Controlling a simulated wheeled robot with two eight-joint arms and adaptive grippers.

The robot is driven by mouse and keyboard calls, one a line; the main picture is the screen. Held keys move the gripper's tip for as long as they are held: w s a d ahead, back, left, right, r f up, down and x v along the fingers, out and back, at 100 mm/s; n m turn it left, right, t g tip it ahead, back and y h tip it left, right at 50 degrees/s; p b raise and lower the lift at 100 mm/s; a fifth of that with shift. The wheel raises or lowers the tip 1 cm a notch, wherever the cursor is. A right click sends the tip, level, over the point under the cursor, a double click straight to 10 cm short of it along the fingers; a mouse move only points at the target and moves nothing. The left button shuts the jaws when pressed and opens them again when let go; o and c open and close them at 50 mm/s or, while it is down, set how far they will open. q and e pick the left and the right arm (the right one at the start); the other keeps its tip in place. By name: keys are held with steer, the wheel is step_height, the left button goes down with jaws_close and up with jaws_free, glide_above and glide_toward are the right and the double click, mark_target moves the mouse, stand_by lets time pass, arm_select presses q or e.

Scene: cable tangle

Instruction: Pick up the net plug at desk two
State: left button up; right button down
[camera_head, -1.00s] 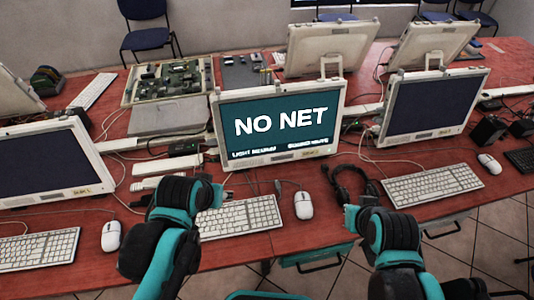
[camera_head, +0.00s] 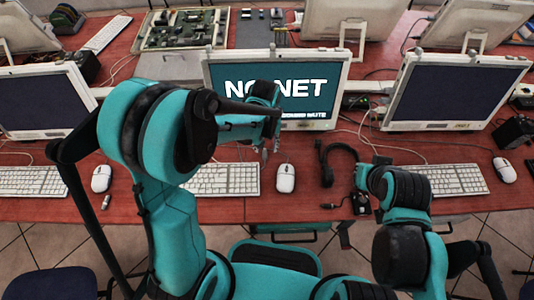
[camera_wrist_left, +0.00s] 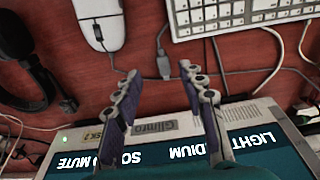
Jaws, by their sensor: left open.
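A small grey plug (camera_wrist_left: 164,66) on a thin cable, which looks like the net plug, lies on the red desk between the white mouse (camera_wrist_left: 100,22) and the keyboard (camera_wrist_left: 225,18) in the left wrist view. My left gripper (camera_wrist_left: 159,74) is open, its two fingers apart on either side of the line to the plug, with nothing between them. In the head view my left gripper (camera_head: 270,148) hangs in front of the NO NET monitor (camera_head: 225,75), and I cannot make out the plug there. My right gripper (camera_head: 358,202) is by the desk's front edge; its fingers are unclear.
A black headset (camera_head: 338,160) lies right of the mouse. Another dark monitor (camera_head: 455,90) and keyboard (camera_head: 455,180) stand to the right. The monitor's lower edge (camera_wrist_left: 160,128) is close to my left fingers. Loose cables cross the desk.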

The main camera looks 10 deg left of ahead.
mark_target(265, 156)
arm_select(q)
steer(key=f+b, duration=0.1)
steer(key=f, duration=0.1)
steer(key=f+b, duration=0.1)
steer(key=f, duration=0.1)
steer(key=f+b, duration=0.1)
steer(key=f, duration=0.1)
steer(key=shift+w+a+f, duration=0.15)
steer(key=shift+w+a, duration=0.05)
steer(key=shift+w, duration=0.05)
jaws_close()
steer(key=shift+r, duration=0.25)
step_height(265, 156, up, 4)
steer(key=p, duration=0.2)
steer(key=shift+r+p, duration=0.25)
steer(key=shift+p, duration=0.1)
steer(key=s+d+r+p, duration=0.3)
steer(key=s+d+r, duration=0.3)
steer(key=d, duration=0.3)
steer(key=shift+s+d+r+p, duration=0.15)
steer(key=shift+s+p, duration=0.2)
steer(key=shift+s, duration=0.25)
steer(key=c, duration=0.8)
jaws_free()
steer(key=shift+c, duration=0.2)
jaws_close()
